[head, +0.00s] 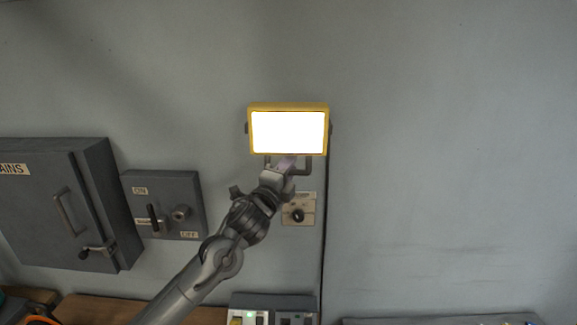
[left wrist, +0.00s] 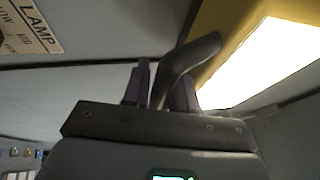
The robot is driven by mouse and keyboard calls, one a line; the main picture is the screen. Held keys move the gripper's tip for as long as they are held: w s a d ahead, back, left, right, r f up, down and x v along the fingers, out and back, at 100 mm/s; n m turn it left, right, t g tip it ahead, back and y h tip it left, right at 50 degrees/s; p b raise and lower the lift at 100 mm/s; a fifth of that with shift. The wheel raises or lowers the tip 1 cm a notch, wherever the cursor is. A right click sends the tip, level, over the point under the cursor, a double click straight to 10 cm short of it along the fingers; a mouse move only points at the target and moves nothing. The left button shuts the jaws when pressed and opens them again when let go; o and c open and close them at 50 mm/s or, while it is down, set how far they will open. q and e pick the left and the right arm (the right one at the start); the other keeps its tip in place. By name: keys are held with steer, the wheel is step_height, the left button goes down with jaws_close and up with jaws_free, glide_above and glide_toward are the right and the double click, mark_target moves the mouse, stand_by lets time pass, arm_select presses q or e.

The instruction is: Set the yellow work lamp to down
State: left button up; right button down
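The yellow work lamp (head: 289,107) is on the wall in the middle of the head view, its white face brightly lit and facing outward. A dark bracket or handle (head: 307,166) shows under it. My left gripper (head: 287,162) reaches up to the lamp's underside. In the left wrist view, the dark curved handle (left wrist: 200,54) stands between the two purple fingers (left wrist: 162,90), which appear closed on it. The yellow lamp housing and lit face (left wrist: 260,65) are just beyond, to the right. My right gripper is in neither view.
A small switch plate (head: 306,200) with a dark knob is just below the lamp. Grey boxes with an ON/OFF lever (head: 153,217) and a handle (head: 66,212) are at left. A bench (head: 140,310) runs along the bottom. The wall at right is bare.

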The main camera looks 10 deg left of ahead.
mark_target(289, 155)
arm_select(q)
steer(key=shift+c, duration=0.2)
jaws_close()
steer(key=shift+w, duration=0.1)
steer(key=shift+w+a+r+m+t+h+b, duration=0.1)
steer(key=shift+w+m+t+h+b, duration=0.4)
steer(key=shift+w+b, duration=0.65)
steer(key=shift+w+a+r+m+t+h+b, duration=0.1)
steer(key=shift+w+m+t+h+b, duration=0.4)
steer(key=shift+b, duration=1.05)
steer(key=shift+w+r+m+t+h+b, duration=0.1)
steer(key=shift+w+m+t+h+b, duration=0.3)
steer(key=shift+w+b, duration=0.85)
steer(key=shift+s+r, duration=0.1)
